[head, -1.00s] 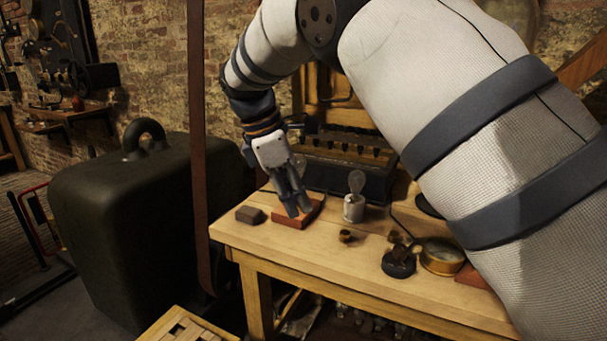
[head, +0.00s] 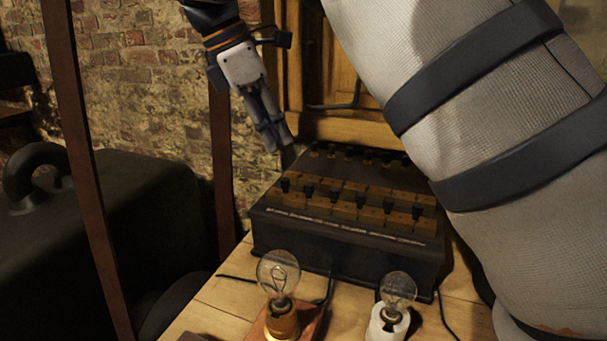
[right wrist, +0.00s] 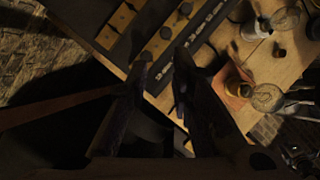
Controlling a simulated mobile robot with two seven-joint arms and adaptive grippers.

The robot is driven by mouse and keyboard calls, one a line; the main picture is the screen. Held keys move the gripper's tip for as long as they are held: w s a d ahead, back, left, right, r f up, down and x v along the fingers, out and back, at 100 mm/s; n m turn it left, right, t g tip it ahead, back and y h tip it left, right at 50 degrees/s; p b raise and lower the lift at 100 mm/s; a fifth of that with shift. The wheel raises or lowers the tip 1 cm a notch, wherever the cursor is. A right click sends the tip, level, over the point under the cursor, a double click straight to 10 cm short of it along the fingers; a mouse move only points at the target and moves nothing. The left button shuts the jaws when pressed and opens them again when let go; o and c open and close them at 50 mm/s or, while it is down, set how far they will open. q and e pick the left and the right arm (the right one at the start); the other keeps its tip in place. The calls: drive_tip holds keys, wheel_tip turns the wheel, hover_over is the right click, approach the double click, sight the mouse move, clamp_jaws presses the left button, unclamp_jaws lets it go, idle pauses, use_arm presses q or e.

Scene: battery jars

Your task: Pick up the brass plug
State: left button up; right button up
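Several plugs with dark knobs (head: 308,191) stand in the brass blocks of a black box (head: 340,245) on the bench. I cannot tell which one is the task's brass plug. My right gripper (head: 279,146) is above the box's back left corner in the head view, apart from the front row of plugs. In the right wrist view the gripper's fingers (right wrist: 164,60) are apart with nothing seen between them. A dark knob (right wrist: 166,32) and brass strips (right wrist: 120,17) of the box lie just beyond the fingertips. My left gripper is not in view.
A bulb (head: 279,273) in a brass holder on a red-brown base (head: 257,330) and a bulb (head: 398,291) in a white holder stand before the box. A wooden panel (head: 345,60) stands behind it. A large dark weight (head: 110,230) stands left. My right arm covers the right side.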

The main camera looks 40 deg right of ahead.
sight(308, 184)
drive_tip(key=x, duration=0.4)
drive_tip(key=s+p+x, duration=0.1)
drive_tip(key=x, duration=0.2)
drive_tip(key=d+x, duration=0.1)
drive_tip(key=x, duration=0.3)
drive_tip(key=shift+s+d, duration=0.15)
drive_tip(key=shift+s, duration=0.05)
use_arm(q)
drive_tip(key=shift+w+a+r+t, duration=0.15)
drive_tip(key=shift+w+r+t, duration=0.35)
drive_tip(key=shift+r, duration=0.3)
use_arm(e)
clamp_jaws()
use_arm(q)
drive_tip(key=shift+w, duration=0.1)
